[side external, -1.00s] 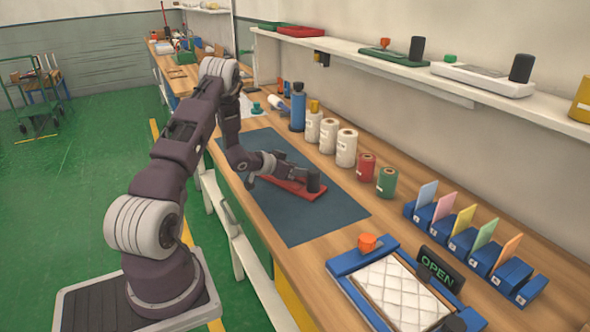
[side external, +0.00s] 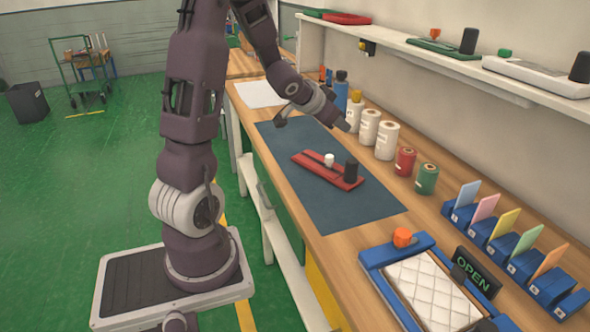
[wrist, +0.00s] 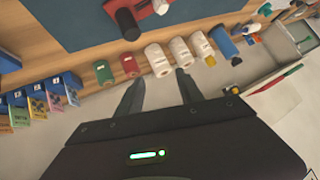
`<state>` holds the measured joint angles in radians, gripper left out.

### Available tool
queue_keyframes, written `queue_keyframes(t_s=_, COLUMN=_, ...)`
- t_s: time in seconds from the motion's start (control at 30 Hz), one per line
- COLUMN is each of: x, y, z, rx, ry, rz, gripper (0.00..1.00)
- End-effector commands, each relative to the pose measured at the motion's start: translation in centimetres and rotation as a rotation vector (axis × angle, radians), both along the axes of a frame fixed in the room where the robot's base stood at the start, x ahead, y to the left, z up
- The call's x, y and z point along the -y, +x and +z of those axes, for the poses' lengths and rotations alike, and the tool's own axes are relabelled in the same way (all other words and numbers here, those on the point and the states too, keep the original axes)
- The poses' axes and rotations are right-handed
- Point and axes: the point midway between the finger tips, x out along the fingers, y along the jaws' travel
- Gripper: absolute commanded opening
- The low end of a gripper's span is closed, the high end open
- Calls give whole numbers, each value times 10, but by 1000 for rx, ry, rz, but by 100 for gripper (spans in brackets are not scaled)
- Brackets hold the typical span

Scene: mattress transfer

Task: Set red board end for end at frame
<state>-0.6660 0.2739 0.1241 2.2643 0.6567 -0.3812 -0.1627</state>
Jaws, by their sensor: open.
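The red board (side external: 316,170) lies flat on the dark mat (side external: 345,205). It carries a small white knob (side external: 329,160) near its middle and a black cylinder (side external: 351,170) at its near right end. Part of the board (wrist: 143,8) shows at the top edge of the wrist view. My gripper (side external: 312,122) is raised above the mat's far part, clear of the board. Its fingers (wrist: 158,80) are spread and empty in the wrist view. The blue frame (side external: 376,258) holds a white quilted pad (side external: 430,292) at the near right, with an orange knob (side external: 403,237) at its corner.
A row of rolls, including a white one (side external: 386,140), a red one (side external: 404,161) and a green one (side external: 427,178), stands behind the mat. A blue bottle (side external: 341,92) stands beyond. An OPEN sign (side external: 476,272) and blue card holders (side external: 510,250) are at right. The near mat is clear.

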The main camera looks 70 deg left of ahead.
Motion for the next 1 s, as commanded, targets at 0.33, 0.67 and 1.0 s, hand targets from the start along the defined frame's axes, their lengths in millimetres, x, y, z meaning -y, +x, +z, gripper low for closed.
queue_keyframes(t_s=0.33, x=257, y=-173, z=74, rx=-272, ry=-248, rz=-176, gripper=44)
queue_keyframes(t_s=0.67, x=293, y=-226, z=67, rx=-362, ry=-318, rz=-268, gripper=48)
queue_keyframes(t_s=1.0, x=273, y=-188, z=68, rx=-320, ry=-294, rz=-205, gripper=48)
